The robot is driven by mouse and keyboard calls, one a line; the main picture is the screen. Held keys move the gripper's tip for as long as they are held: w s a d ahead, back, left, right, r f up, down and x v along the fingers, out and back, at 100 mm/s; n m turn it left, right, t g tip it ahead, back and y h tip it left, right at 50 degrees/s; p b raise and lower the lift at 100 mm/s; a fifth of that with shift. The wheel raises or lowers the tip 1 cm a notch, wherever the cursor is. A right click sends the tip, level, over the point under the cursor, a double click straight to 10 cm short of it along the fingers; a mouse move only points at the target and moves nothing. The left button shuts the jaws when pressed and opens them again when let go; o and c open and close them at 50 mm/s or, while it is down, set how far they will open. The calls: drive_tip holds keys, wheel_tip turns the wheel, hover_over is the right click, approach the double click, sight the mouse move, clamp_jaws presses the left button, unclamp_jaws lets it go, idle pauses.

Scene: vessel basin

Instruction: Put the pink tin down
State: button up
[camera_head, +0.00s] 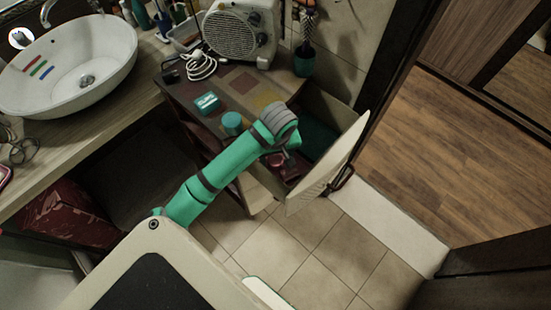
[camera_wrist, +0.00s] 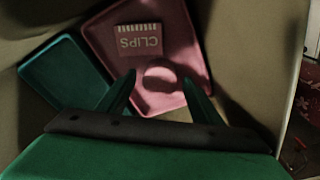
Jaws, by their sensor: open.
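The pink tin (camera_wrist: 160,76) is a round, flat-topped thing in the wrist view. My gripper (camera_wrist: 159,84) is open above the tray, one finger on each side of the tin, with gaps visible. In the head view my gripper (camera_head: 281,160) reaches down into the drawer, and my arm hides part of it. I cannot make out the tin clearly there.
A teal tray (camera_wrist: 62,75) lies left of the pink tray in the wrist view. The drawer's front panel (camera_head: 335,170) stands close right of my gripper. The cabinet top holds a teal box (camera_head: 207,103), a teal round container (camera_head: 232,123) and a radio-like appliance (camera_head: 240,32).

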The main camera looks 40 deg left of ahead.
sight(276, 162)
drive_tip(key=r, duration=0.8)
drive_tip(key=shift+s+d+r, duration=0.3)
drive_tip(key=shift+d+r, duration=0.1)
drive_tip(key=shift+s+d+r, duration=0.1)
drive_tip(key=shift+r, duration=0.8)
